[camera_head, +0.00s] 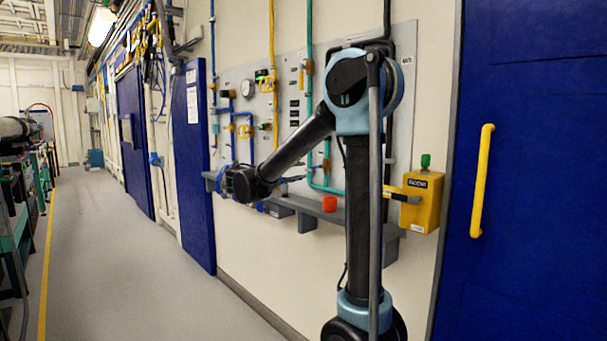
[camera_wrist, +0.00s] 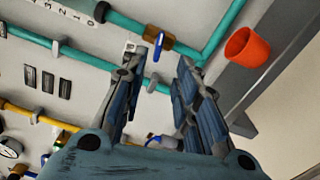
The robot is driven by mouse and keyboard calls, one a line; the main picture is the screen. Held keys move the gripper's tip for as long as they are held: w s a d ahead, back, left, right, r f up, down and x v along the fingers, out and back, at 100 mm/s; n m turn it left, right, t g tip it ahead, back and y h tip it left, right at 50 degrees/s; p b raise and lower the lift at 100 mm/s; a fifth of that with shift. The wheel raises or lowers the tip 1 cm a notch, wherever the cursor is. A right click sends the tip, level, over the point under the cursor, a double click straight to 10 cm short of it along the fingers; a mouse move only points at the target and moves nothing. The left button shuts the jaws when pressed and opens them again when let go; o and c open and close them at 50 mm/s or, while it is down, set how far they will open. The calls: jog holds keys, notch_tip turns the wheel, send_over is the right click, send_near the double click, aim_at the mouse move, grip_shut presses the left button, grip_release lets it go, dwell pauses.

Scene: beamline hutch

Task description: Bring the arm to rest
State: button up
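My arm stands in the middle of the head view, bent at a high elbow, with its forearm reaching down and left to the wall panel. My gripper (camera_wrist: 163,62) shows in the wrist view with its two fingers apart and nothing between the tips. It faces the panel's pipes. In the head view the fingers are too small and dark to make out well. The wrist is close in front of the wall panel (camera_head: 405,100), near the grey shelf (camera_head: 308,222). I cannot tell whether any part touches them.
An orange cup (camera_head: 329,203) is at the shelf; it also shows in the wrist view (camera_wrist: 247,48). Teal pipes (camera_head: 310,110) and valves line the panel. A yellow box (camera_head: 422,205) and a blue door (camera_head: 540,150) are on the right. The aisle floor (camera_head: 120,260) is clear.

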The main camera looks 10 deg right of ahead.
jog(key=shift+s+a, duration=0.45)
jog(key=shift+a, duration=0.1)
jog(key=s+d+f+m+g+y, duration=0.4)
jog(key=s+d+f+g+y, duration=0.15)
jog(key=s+d+f, duration=0.95)
jog(key=s+a+f+m+g+y, duration=0.1)
jog(key=s+a+f+m+y, duration=0.1)
jog(key=s+f+y, duration=0.2)
jog(key=s+a+f+m+g+y, duration=0.2)
jog(key=s+f+y, duration=0.3)
jog(key=s+f, duration=0.6)
jog(key=s+a+m, duration=0.1)
jog(key=s, duration=0.6)
jog(key=shift+f, duration=0.2)
jog(key=shift+a, duration=0.1)
